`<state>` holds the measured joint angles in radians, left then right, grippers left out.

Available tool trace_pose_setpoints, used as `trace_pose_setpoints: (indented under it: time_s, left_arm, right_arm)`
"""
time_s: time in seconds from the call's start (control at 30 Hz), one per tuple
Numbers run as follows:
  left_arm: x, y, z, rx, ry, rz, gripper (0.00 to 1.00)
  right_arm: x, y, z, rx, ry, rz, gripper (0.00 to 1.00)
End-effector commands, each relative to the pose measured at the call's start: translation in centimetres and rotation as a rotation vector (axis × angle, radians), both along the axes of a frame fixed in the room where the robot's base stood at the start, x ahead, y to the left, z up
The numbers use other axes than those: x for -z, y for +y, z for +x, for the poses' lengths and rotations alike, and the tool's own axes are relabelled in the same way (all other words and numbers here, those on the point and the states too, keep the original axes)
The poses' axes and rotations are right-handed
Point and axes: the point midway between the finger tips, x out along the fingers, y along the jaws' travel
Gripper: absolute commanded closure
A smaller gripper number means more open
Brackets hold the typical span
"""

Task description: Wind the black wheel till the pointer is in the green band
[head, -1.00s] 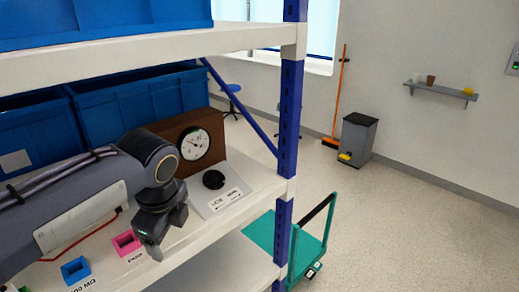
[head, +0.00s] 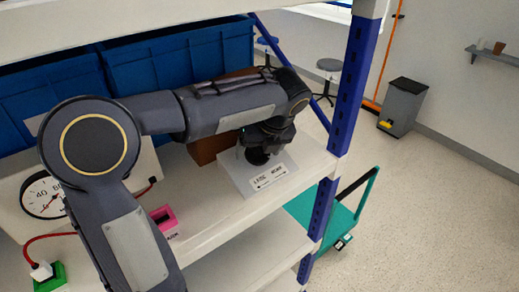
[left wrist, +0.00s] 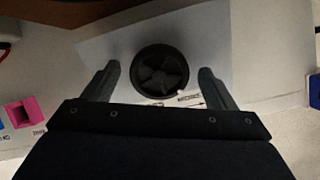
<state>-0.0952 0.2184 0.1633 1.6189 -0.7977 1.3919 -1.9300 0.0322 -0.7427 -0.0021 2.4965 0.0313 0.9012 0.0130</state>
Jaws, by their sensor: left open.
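The black wheel (head: 257,155) sits on a pale labelled plate (head: 262,182) on the shelf, partly hidden under my left gripper (head: 265,140). In the left wrist view the wheel (left wrist: 160,71) is a round black knob with spokes. My left gripper (left wrist: 157,85) is open there, one finger on each side of the wheel, with visible gaps. I cannot tell whether the fingers are down at the wheel's height. The brown gauge box (head: 210,148) is mostly hidden behind my arm, and its pointer and green band do not show. My right gripper is not in view.
A pink block (head: 163,220) and a green block (head: 47,276) sit on the shelf. Blue bins (head: 180,55) stand behind. A blue shelf post (head: 355,85) rises right of the wheel.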

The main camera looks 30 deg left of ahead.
Motion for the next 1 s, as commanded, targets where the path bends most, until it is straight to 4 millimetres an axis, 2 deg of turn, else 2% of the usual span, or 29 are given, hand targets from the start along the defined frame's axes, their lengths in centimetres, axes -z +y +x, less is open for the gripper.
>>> trace_pose_setpoints:
  time_s: [0.3,0.67,1.0]
  left_arm:
    - [0.43,0.19,0.06,-0.001,-0.001,-0.001,0.21]
    - [0.39,0.18,0.06,-0.001,-0.001,-0.001,0.66]
    - [0.28,0.17,0.07,-0.052,-0.02,-0.007,0.66]
  right_arm:
    - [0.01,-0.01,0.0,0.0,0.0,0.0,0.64]
    - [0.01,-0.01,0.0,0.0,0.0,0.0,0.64]
    - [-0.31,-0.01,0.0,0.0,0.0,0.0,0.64]
